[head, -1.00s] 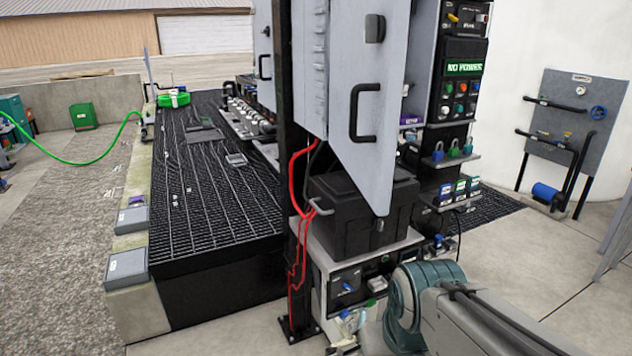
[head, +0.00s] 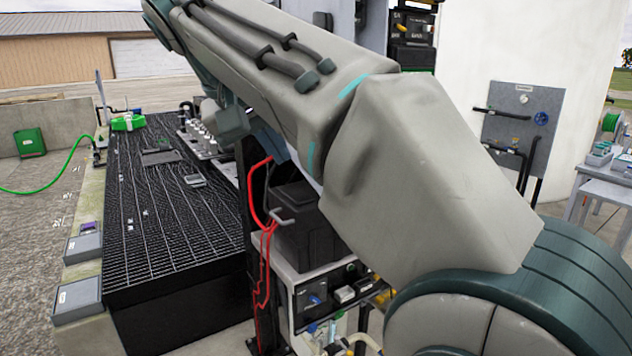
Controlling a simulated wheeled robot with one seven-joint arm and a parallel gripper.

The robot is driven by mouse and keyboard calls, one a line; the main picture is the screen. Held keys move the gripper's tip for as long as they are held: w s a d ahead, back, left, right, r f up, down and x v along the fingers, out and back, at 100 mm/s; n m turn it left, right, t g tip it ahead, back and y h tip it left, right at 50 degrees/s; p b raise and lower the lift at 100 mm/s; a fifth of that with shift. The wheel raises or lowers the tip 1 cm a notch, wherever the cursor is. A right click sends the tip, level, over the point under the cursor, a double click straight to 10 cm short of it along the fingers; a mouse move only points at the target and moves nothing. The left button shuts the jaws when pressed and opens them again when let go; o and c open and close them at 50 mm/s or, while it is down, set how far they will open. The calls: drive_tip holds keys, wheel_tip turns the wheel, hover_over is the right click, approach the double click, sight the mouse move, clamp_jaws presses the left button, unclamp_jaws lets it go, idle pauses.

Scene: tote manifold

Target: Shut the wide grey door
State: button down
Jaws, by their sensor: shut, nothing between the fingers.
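The wide grey door (head: 343,14) is mostly hidden behind my raised arm in the head view. Only a pale strip of its upper part with a dark latch shows above the arm. Its handle and lower edge are covered, so I cannot tell its exact angle now. My arm crosses the picture from lower right to upper left, in front of the door. I cannot make out my gripper's fingers; they are out of the picture or behind the arm.
A black box (head: 300,225) with red cables stands on a shelf below the door. A black grating deck (head: 165,215) lies to the left, edged by a low concrete kerb. A grey panel with pipes (head: 522,115) and a table (head: 607,185) are at the right.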

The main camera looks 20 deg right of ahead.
drive_tip(key=w+d+f, duration=0.4)
drive_tip(key=d+f, duration=0.2)
drive_tip(key=d, duration=0.2)
drive_tip(key=shift+f+b, duration=0.4)
drive_tip(key=shift+w, duration=0.1)
